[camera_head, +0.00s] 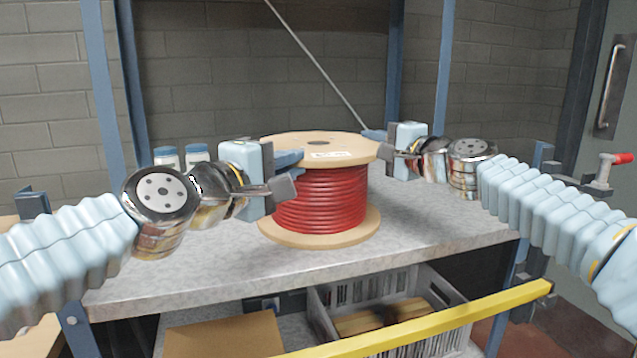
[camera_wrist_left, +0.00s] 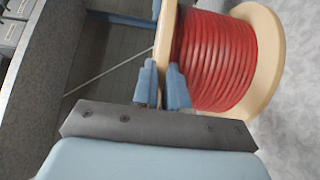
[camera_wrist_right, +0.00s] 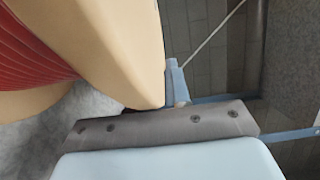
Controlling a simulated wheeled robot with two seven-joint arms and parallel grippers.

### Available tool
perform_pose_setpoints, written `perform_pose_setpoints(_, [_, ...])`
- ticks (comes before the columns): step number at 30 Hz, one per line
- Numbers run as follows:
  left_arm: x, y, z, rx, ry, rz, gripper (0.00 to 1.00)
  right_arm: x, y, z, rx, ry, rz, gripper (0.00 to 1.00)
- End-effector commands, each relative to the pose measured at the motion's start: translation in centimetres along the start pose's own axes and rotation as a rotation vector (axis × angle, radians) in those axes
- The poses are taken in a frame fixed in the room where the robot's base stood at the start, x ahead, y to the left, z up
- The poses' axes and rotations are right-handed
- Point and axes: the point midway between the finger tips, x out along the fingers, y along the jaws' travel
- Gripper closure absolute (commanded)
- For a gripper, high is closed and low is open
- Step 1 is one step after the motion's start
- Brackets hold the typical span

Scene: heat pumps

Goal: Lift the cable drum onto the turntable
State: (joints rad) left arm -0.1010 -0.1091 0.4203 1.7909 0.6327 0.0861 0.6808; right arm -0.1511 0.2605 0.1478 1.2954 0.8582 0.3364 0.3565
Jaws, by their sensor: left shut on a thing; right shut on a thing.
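The cable drum (camera_head: 320,195) is wound with red cable between two pale wooden flanges. It is upright at the grey worktop; whether its lower flange touches the surface I cannot tell. My left gripper (camera_head: 292,160) is shut on the left rim of the upper flange. In the left wrist view the rim lies between its blue fingers (camera_wrist_left: 163,80). My right gripper (camera_head: 376,138) is shut on the right rim. In the right wrist view one finger shows beside the flange (camera_wrist_right: 125,45); the other is hidden. I cannot make out a turntable.
The grey worktop (camera_head: 165,270) has free room around the drum. Two white-and-blue containers (camera_head: 197,154) stand behind my left arm. Blue posts and a diagonal rod are behind. A grey crate (camera_head: 450,290), a cardboard box (camera_head: 225,335) and a yellow bar (camera_head: 440,322) are below.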

Motion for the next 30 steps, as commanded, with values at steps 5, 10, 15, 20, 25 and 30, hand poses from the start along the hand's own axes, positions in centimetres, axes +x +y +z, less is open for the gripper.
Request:
perform_pose_setpoints(5, [0.0,-0.1,0.0,0.000,0.000,-0.002,1.00,0.0,0.1,0.0,0.000,0.000,0.002,1.00])
perform_pose_setpoints(10, [0.0,-0.1,0.0,0.000,0.000,-0.002,1.00,0.0,0.1,0.0,0.000,0.000,0.002,1.00])
perform_pose_setpoints(15, [0.0,0.2,0.0,0.000,0.001,0.001,1.00,0.0,-0.2,0.0,-0.001,0.000,-0.001,1.00])
perform_pose_setpoints(20, [0.0,1.0,0.0,0.001,0.001,0.002,1.00,-0.1,-1.0,0.0,-0.001,0.000,-0.002,1.00])
perform_pose_setpoints(25, [0.0,2.5,0.0,0.001,0.001,0.003,1.00,-0.1,-2.6,0.0,0.000,0.001,-0.003,1.00])
perform_pose_setpoints(30, [0.0,4.3,0.0,0.002,0.001,0.003,1.00,-0.1,-4.3,0.0,0.000,0.001,-0.003,1.00])
